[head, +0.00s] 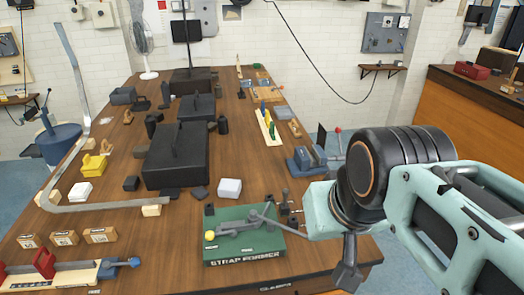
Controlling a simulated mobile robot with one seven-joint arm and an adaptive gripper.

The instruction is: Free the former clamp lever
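The strap former (243,255) is a green block with white lettering at the front of the wooden table. A grey lever with a yellow ball knob (210,235) lies low across its top, the knob at the left. A second grey bar (284,228) slants across its right side. I cannot tell which bar is the clamp lever or whether anything blocks it. My gripper (346,275) shows only as a dark grey part below my mint wrist, right of the former. Its fingertips are not clear. I see nothing held in it.
A blue-grey vise-like tool (308,160) is at the table's right edge. A bent metal strap (110,206) lies at the left. A red clamp fixture (44,263) is at front left.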

